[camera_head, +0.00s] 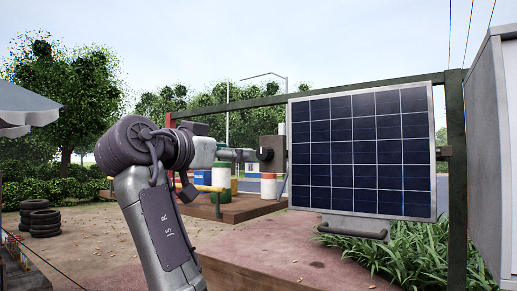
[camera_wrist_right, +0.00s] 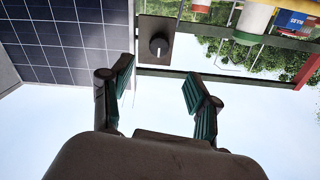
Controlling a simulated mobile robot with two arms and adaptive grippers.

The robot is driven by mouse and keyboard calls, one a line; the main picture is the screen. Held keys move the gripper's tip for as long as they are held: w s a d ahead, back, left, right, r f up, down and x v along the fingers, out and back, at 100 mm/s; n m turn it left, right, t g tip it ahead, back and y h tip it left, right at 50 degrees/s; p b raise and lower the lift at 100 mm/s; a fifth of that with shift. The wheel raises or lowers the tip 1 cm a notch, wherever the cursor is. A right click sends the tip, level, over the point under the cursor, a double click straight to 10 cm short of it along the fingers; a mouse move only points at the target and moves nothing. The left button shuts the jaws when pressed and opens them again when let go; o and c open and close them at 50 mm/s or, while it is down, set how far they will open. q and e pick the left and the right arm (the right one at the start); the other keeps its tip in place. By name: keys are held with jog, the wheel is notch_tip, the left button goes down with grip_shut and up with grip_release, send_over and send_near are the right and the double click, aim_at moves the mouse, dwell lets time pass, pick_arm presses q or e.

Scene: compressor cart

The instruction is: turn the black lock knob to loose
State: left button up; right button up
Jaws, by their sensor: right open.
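The black lock knob (camera_head: 265,154) sits on a brown plate at the left edge of the solar panel in the head view. In the right wrist view the knob (camera_wrist_right: 158,46) is round, with a pale mark pointing toward the bottom of the picture. My right gripper (camera_head: 238,156) shows small, left of the knob. In the right wrist view this gripper (camera_wrist_right: 158,83) is open and empty, its two green-padded fingers well apart. The knob lies beyond and between them, apart from both. My left gripper is not in view.
The solar panel (camera_head: 362,152) stands just right of the knob, with a handle (camera_head: 355,230) below it. A green post (camera_head: 457,190) and a pale cabinet (camera_head: 488,150) stand at the right. Tyres (camera_head: 42,222) lie on the ground at left.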

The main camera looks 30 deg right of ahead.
aim_at(261, 153)
jog(key=p+x, duration=0.4)
jog(key=x, duration=0.5)
jog(key=shift+d+r, duration=0.15)
jog(key=shift+d, duration=0.15)
jog(key=shift+w+d, duration=0.25)
jog(key=shift+d, duration=0.05)
jog(key=c, duration=1.2)
jog(key=shift+o, duration=0.2)
